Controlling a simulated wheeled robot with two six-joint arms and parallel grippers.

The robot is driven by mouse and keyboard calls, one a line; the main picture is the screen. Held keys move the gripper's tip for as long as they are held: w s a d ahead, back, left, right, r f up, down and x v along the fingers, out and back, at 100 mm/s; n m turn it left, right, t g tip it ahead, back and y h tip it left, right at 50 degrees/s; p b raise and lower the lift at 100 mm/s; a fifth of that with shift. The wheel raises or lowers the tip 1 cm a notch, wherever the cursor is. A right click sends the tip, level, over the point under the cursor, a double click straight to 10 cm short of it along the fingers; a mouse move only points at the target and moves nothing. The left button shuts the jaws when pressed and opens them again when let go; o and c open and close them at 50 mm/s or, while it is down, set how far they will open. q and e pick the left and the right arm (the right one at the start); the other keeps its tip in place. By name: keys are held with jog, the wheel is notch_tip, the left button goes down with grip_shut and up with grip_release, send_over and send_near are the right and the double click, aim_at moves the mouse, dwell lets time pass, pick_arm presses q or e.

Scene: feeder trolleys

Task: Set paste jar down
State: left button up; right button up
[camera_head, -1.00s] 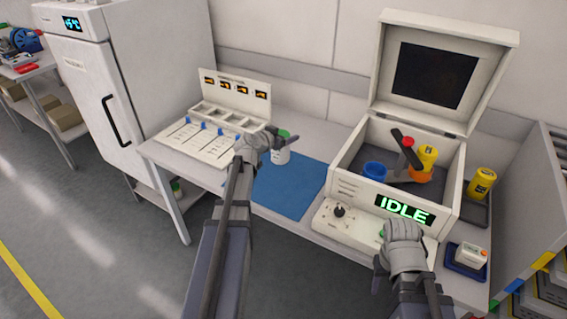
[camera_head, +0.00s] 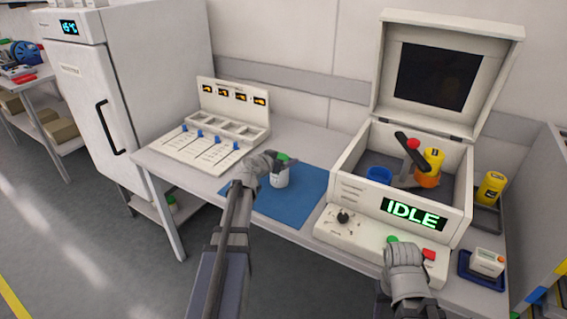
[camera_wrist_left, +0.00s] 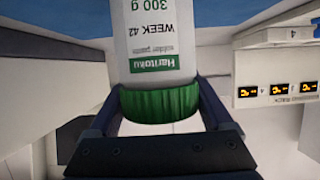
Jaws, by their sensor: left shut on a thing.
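The paste jar (camera_head: 280,179) is white with a green lid. My left gripper (camera_head: 279,161) is shut on it around the lid. In the left wrist view the jar (camera_wrist_left: 157,40) shows its label upside down, with "solder paste" and "WEEK 42", and its green lid (camera_wrist_left: 160,104) is between the fingers. In the head view the jar is upright over the upper left part of the blue mat (camera_head: 291,208); whether its base touches the mat I cannot tell. My right gripper (camera_head: 392,251) is by the mixer's front panel, its fingers mostly hidden.
A slotted rack (camera_head: 187,152) stands left of the mat. A blue tray (camera_head: 466,269) with a small white container is at the right. Much of the mat is bare.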

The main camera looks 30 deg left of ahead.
pick_arm(q)
jog(key=shift+f, duration=0.15)
jog(key=o, duration=1.6)
jog(key=shift+c, duration=0.2)
jog(key=shift+s+r, duration=0.15)
jog(key=shift+r, duration=0.25)
jog(key=p+v, duration=0.4)
jog(key=v, duration=0.7)
jog(key=shift+s+p, duration=0.3)
jog(key=shift+s, duration=0.05)
